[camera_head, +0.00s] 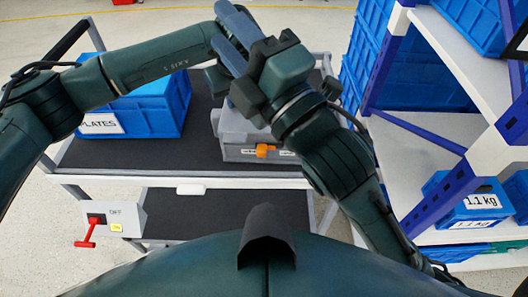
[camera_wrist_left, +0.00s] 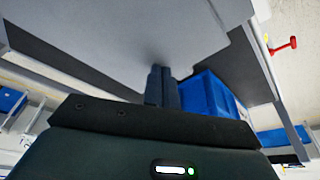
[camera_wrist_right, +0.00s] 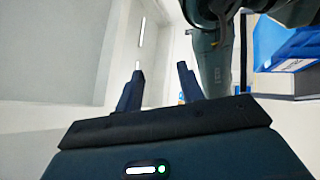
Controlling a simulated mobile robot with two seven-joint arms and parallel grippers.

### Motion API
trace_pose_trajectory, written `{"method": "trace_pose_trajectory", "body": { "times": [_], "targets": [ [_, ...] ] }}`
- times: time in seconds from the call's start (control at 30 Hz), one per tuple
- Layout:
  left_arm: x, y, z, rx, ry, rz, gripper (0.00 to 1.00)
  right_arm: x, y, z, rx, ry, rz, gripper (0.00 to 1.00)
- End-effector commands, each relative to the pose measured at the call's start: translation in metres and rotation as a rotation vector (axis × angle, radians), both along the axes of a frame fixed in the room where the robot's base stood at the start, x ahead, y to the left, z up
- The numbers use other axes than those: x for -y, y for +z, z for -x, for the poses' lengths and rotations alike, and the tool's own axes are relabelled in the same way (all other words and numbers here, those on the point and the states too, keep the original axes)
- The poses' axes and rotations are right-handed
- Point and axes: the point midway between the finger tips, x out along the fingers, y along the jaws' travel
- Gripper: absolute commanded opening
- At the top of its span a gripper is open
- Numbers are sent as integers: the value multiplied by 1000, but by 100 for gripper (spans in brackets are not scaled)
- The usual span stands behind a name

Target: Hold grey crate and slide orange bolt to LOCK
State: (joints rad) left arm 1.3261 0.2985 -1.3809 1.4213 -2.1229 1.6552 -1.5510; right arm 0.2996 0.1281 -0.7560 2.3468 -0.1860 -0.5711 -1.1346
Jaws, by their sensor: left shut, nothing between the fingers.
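The grey crate (camera_head: 232,127) stands on the cart's dark upper shelf, partly hidden behind my right gripper. The orange bolt (camera_head: 265,151) is on its front face, between two small labels too small to read. My left gripper is mostly hidden in the head view. In the left wrist view its fingers (camera_wrist_left: 161,72) are together and empty, pointing at a large grey surface; I cannot tell whether they touch it. My right gripper (camera_head: 219,22) is open and empty, raised above the crate and pointing up-left across my left arm. Its fingers (camera_wrist_right: 160,72) are apart in the right wrist view.
A blue PLATES crate (camera_head: 150,108) stands left on the cart shelf. A switch box (camera_head: 115,218) with a red handle (camera_head: 88,232) hangs at the cart's front left. A rack with blue bins (camera_head: 470,205) is at the right. My forearms cross closely over the cart.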

Motion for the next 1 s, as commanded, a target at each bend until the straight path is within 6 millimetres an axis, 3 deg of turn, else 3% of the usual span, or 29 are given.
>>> {"method": "trace_pose_trajectory", "body": {
  "times": [0.03, 0.23, 0.4, 0.5, 0.7, 0.87, 1.0],
  "targets": [
    [-1, -7, 3, -15, -2, -5, 0, -14, -31, -4, -46, -37, 136, 38],
    [-1, -7, 3, -15, -2, -5, 0, -38, -121, 0, -99, -173, 673, 38],
    [-1, -7, 3, -16, -2, -5, 0, -26, -186, 13, -103, -282, 1131, 38],
    [-1, -7, 3, -16, -2, -5, 0, -10, -213, 22, -100, -341, 1363, 38],
    [-1, -7, 3, -16, -2, -5, 0, 19, -240, 36, -99, -426, 1670, 38],
    [-1, -7, 3, -16, -2, -5, 0, 29, -247, 39, -102, -451, 1759, 38],
    [-1, -7, 3, -16, -2, -5, 0, 30, -253, 30, -104, -457, 1768, 38]
  ]
}}
